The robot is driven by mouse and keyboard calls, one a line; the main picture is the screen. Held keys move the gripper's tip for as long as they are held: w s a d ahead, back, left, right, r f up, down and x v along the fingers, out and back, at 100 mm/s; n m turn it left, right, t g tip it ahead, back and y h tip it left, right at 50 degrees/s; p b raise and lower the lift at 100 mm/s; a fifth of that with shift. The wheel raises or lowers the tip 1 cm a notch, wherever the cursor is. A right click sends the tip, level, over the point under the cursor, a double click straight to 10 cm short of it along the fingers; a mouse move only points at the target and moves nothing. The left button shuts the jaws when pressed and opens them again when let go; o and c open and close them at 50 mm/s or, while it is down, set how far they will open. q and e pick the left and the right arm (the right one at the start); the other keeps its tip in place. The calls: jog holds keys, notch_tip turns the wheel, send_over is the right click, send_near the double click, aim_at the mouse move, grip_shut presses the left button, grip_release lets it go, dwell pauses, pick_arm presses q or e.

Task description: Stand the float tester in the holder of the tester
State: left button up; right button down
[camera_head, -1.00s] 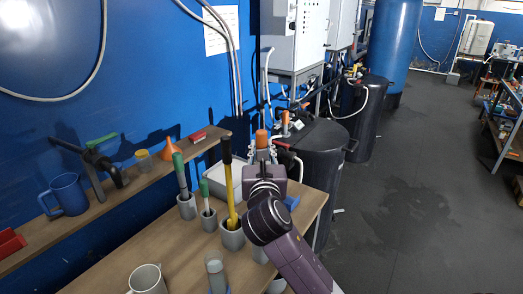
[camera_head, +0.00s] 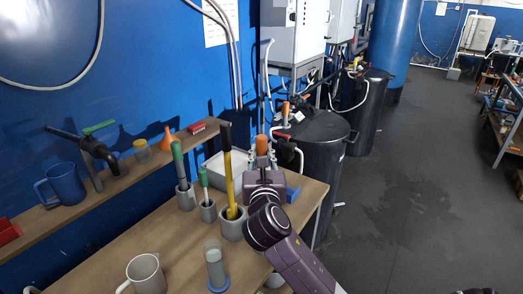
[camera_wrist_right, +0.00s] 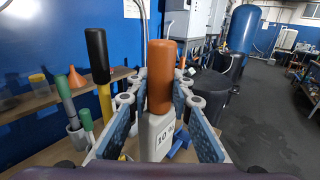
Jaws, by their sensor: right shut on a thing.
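The float tester (camera_wrist_right: 161,85), as I take it, has an orange rounded top and a pale grey body marked "10 %". My right gripper (camera_wrist_right: 158,122) is shut on it, with blue ribbed fingers at both sides of the body. It stands about upright. In the head view the orange top (camera_head: 262,145) shows above my right gripper (camera_head: 263,165), over the right part of the bench. The tester's lower end is hidden by the gripper and arm. I cannot make out its holder or whether the two touch. My left gripper is not in view.
Left of my right arm, grey holders carry a yellow-and-black tool (camera_head: 229,175) and two green-handled tools (camera_head: 179,160). A clear cylinder (camera_head: 215,265) and a mug (camera_head: 147,275) stand on the bench front. A pale tray (camera_head: 213,165) lies behind. A black tank (camera_head: 318,170) stands at right.

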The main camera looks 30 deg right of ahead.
jog(key=shift+f+b, duration=1)
jog(key=shift+f, duration=1.35)
jog(key=c, duration=1.7)
grip_release()
jog(key=shift+o, duration=0.2)
jog(key=shift+f, duration=0.15)
jog(key=v, duration=1.2)
jog(key=shift+s, duration=0.1)
